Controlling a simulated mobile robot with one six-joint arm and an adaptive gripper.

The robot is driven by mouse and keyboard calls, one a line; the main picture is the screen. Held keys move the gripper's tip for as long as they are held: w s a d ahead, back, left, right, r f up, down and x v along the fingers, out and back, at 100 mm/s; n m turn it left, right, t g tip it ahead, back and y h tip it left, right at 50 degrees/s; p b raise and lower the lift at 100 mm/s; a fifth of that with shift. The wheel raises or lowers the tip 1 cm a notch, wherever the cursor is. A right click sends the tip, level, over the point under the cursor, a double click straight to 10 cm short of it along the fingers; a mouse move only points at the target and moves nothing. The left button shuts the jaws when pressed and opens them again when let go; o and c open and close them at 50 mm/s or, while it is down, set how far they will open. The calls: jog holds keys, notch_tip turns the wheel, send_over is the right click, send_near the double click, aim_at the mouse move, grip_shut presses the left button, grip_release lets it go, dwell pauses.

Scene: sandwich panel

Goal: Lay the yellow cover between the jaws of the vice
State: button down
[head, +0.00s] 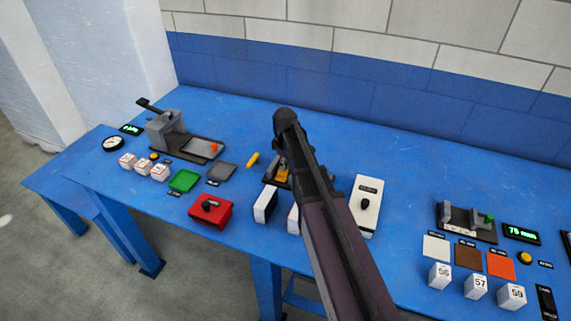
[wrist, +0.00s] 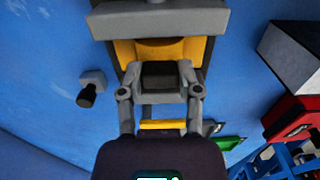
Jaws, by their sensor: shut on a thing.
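The yellow cover (wrist: 122,49) is a wide yellow-orange plate beyond my fingertips in the wrist view. It also shows as a small yellow patch (head: 284,174) beside my arm in the head view. My gripper (wrist: 160,80) is shut on it; its fingers hide the middle of the plate. The vice has a grey jaw (wrist: 160,21) that crosses the top of the wrist view, along the cover's upper edge. Its dark base (head: 270,181) shows beside my arm in the head view. I cannot tell whether the cover rests on the vice; the other jaw is hidden.
White blocks with black faces (head: 269,203) and a red box (head: 211,210) stand in front. A white box with a black knob (head: 367,205) is close on the right. Bare blue table lies behind.

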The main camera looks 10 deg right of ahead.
jog(key=shift+c, duration=1)
grip_release()
jog(key=shift+o, duration=1)
jog(key=shift+r, duration=0.15)
jog(key=shift+r+p, duration=4.15)
jog(key=shift+p, duration=0.1)
